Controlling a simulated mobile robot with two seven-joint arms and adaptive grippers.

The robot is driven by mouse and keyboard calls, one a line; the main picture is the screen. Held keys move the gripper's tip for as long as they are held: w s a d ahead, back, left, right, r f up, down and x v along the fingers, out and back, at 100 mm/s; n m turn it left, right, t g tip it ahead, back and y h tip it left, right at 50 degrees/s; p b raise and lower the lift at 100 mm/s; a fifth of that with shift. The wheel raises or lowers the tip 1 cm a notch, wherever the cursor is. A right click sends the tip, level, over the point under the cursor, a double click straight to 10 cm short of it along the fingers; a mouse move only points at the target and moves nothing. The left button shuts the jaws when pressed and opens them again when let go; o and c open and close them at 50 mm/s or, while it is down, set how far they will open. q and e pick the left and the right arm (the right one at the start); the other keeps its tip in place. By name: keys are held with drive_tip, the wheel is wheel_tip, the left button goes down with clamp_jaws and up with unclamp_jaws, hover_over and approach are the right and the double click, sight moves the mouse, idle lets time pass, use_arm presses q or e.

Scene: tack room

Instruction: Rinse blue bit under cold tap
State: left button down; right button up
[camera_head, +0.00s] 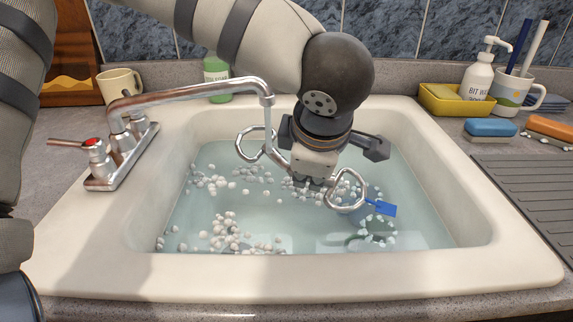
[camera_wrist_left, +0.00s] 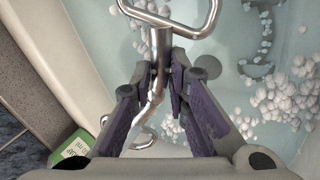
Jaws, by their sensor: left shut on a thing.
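The metal bit has a ring at each end. Its left ring (camera_head: 243,146) is close below the tap spout (camera_head: 195,90), and its right ring (camera_head: 346,206) is low over the sink water. A blue tag (camera_head: 382,207) shows beside the right ring. My left gripper (camera_head: 312,182) is shut on the bit's bar between the rings. The left wrist view shows the bar (camera_wrist_left: 160,48) between the fingertips (camera_wrist_left: 166,78). A red-topped tap handle (camera_head: 93,146) is at the left; a second handle (camera_head: 136,121) is behind it, partly hidden. I cannot make out running water.
The sink (camera_head: 110,240) holds water with floating white foam clumps (camera_head: 230,235). A dim ring shape (camera_head: 377,232) shows in the water. A cream mug (camera_head: 119,84) and green bottle (camera_head: 215,75) stand behind. A yellow tray (camera_head: 450,104), patterned mug (camera_head: 512,92) and blue sponge (camera_head: 490,129) are right.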

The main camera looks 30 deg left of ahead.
sight(287, 171)
use_arm(q)
drive_tip(key=shift+a, duration=0.15)
drive_tip(key=shift+s+a, duration=0.5)
drive_tip(key=shift+a, duration=0.25)
drive_tip(key=shift+s+a, duration=0.45)
drive_tip(key=shift+a, duration=0.25)
drive_tip(key=shift+w, duration=0.15)
drive_tip(key=shift+w+d, duration=0.2)
drive_tip(key=shift+w, duration=0.35)
drive_tip(key=shift+w+d, duration=0.15)
drive_tip(key=shift+w, duration=0.4)
drive_tip(key=shift+s, duration=0.1)
drive_tip(key=shift+s+d, duration=0.45)
drive_tip(key=shift+s, duration=0.3)
drive_tip(key=shift+s+d, duration=0.45)
drive_tip(key=shift+s, duration=0.25)
drive_tip(key=shift+w, duration=0.15)
